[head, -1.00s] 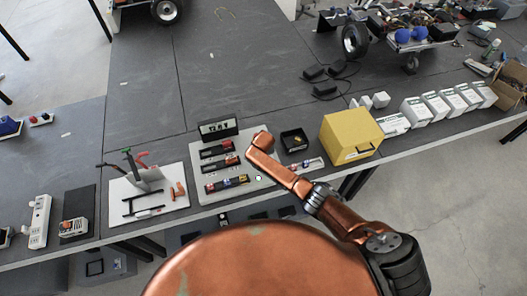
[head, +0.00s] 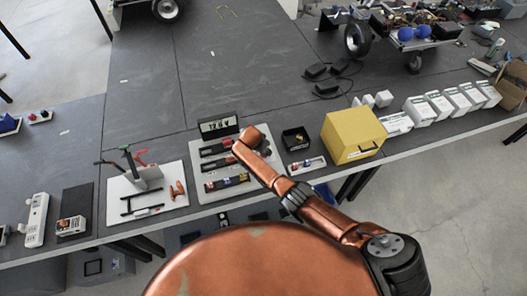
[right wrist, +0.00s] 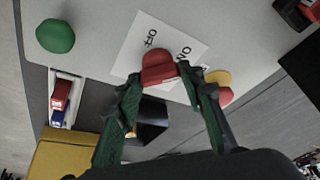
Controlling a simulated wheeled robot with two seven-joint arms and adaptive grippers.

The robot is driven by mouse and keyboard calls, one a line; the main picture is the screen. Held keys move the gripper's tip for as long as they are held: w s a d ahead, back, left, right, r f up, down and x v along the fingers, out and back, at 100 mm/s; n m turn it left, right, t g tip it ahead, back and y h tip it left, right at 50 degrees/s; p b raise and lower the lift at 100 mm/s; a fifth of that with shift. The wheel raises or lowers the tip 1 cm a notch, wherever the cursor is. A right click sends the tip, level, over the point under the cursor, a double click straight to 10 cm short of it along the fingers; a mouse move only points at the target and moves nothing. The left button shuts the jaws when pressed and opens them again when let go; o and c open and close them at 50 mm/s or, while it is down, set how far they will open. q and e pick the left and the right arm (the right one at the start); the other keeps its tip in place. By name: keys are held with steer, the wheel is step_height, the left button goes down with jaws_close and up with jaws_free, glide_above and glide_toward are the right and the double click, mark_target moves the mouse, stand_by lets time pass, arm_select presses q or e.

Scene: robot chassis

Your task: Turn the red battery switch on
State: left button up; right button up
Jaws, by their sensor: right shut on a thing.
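In the right wrist view, the red switch knob (right wrist: 158,68) stands on a light grey board beside a white label (right wrist: 158,42) marked ON and OFF. My right gripper (right wrist: 158,80) has its two dark green fingers closed on either side of the knob. In the head view, my right arm reaches over the right part of the light board (head: 208,196) and hides the switch and fingertips. A black display (head: 218,127) with lit characters stands at the board's back edge. My left gripper is in neither current view.
A green dome (right wrist: 55,36) and a red-and-yellow part (right wrist: 220,82) are near the knob. A black tray (head: 296,138) and a yellow box (head: 352,136) stand right of the board. Another board with handles (head: 146,190) lies left.

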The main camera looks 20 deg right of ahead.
stand_by(0.3)
steer(key=o, duration=1.2)
steer(key=shift+c, duration=0.2)
steer(key=v, duration=1.2)
steer(key=shift+w, duration=0.1)
